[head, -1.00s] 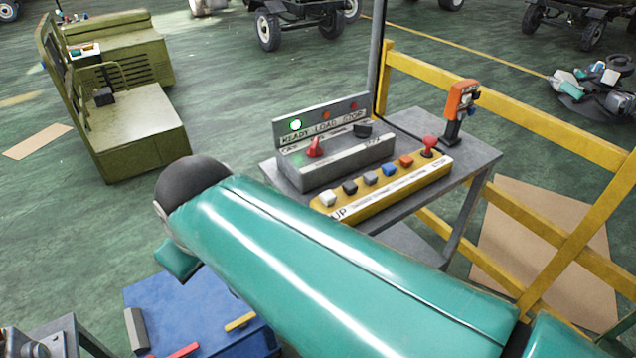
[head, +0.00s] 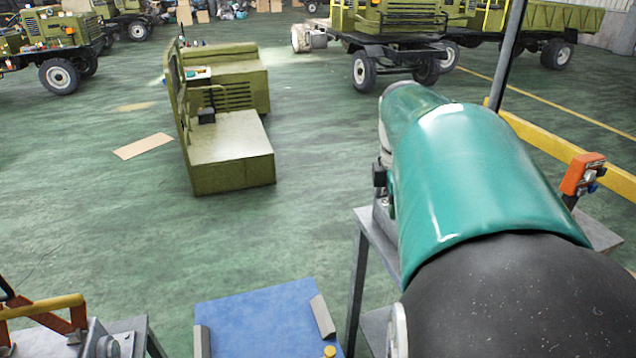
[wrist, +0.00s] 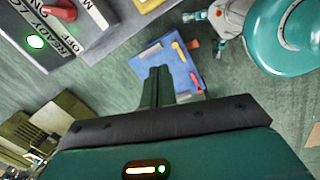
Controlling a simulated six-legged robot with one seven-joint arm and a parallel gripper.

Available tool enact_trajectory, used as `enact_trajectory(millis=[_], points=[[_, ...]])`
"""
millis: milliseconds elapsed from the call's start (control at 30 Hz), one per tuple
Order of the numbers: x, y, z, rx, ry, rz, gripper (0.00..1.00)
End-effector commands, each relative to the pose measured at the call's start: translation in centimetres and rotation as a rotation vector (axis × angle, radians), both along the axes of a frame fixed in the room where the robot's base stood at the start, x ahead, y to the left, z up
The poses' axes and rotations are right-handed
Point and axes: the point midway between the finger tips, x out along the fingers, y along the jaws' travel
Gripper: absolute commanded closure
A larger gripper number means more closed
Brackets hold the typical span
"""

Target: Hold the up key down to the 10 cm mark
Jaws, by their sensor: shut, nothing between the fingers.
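The up key is not visible in either current view. My teal and black arm covers the console area in the head view. My gripper (wrist: 158,72) shows in the wrist view with its two green fingers shut together and empty. The grey control panel (wrist: 90,30) is at the upper left there, with a lit green lamp (wrist: 36,41) and a red lever (wrist: 60,10). A small yellow piece (wrist: 148,4) shows at the top edge; I cannot tell if it is the key box. No 10 cm mark is readable.
A blue platform (head: 265,318) with a grey block (head: 322,316) lies low in front, and it also shows beyond my fingers in the wrist view (wrist: 176,68). An orange device (head: 583,173) and a yellow rail (head: 540,145) stand at the right.

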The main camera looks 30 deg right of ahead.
Motion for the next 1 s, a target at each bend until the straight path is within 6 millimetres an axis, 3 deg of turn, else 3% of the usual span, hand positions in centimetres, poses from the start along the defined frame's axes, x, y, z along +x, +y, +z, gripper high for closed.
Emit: enact_trajectory(millis=[33,200,400,833,1000], points=[[-0.3,-1.9,-0.2,0.015,0.018,0.034,1.00],[-1.7,-6.9,-0.4,0.063,0.058,0.189,1.00],[-3.1,-10.4,-0.5,0.103,0.070,0.308,1.00],[-3.4,-11.0,-0.6,0.108,0.071,0.335,1.00],[-3.4,-11.0,-1.8,0.110,0.072,0.334,1.00]])
